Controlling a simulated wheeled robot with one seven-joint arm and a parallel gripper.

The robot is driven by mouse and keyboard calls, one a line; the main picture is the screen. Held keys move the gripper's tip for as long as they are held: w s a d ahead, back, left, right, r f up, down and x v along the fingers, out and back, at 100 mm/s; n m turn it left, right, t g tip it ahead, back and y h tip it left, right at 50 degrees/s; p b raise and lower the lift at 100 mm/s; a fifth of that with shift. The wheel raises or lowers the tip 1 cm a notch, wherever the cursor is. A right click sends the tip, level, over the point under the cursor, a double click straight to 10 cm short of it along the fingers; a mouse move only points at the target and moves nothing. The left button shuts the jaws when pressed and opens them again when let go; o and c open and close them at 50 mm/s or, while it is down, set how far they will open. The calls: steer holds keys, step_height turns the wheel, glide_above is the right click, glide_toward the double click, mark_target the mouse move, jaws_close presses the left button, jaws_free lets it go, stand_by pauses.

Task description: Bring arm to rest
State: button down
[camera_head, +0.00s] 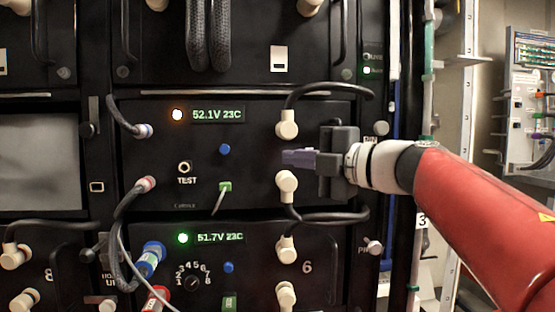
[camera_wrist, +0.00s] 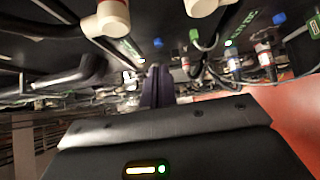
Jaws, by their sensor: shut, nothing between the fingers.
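My gripper (camera_head: 284,156) is shut and empty at the end of my red arm. In the head view it points left, in front of the right part of the battery module (camera_head: 260,195) whose display reads 52.1V 23C. The fingers show between an upper cream connector (camera_head: 287,124) and a lower cream connector (camera_head: 287,183); I cannot tell whether they touch either. In the wrist view the shut dark purple fingers (camera_wrist: 157,85) show at the middle, with the module front along the top.
A lower module (camera_head: 215,262) reads 51.7V 23C. Black cables (camera_head: 325,92) loop near my gripper. A blue plug (camera_head: 150,258) and a red plug (camera_head: 157,298) hang at the lower left. A white rail (camera_head: 465,120) and a wall panel (camera_head: 530,90) stand to the right.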

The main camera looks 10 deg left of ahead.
steer(key=d+m+t+h, duration=0.7)
steer(key=d+m+t, duration=0.3)
steer(key=m, duration=0.2)
steer(key=s+d+f+m+g+h, duration=0.1)
steer(key=s+d+f+m+h, duration=0.1)
steer(key=d+f+m+h, duration=0.4)
steer(key=s+d+f+m+g+h, duration=0.2)
steer(key=s+d+f+m+h, duration=0.15)
steer(key=f+m, duration=0.3)
steer(key=s+f+m+g, duration=0.2)
steer(key=s+f+g, duration=0.3)
steer(key=f, duration=0.8)
steer(key=s+a+f+m+g+y, duration=0.1)
steer(key=s+f+m+g, duration=0.2)
steer(key=s+f, duration=0.9)
steer(key=f+g, duration=0.1)
steer(key=g, duration=0.1)
steer(key=shift+s+a+g, duration=0.3)
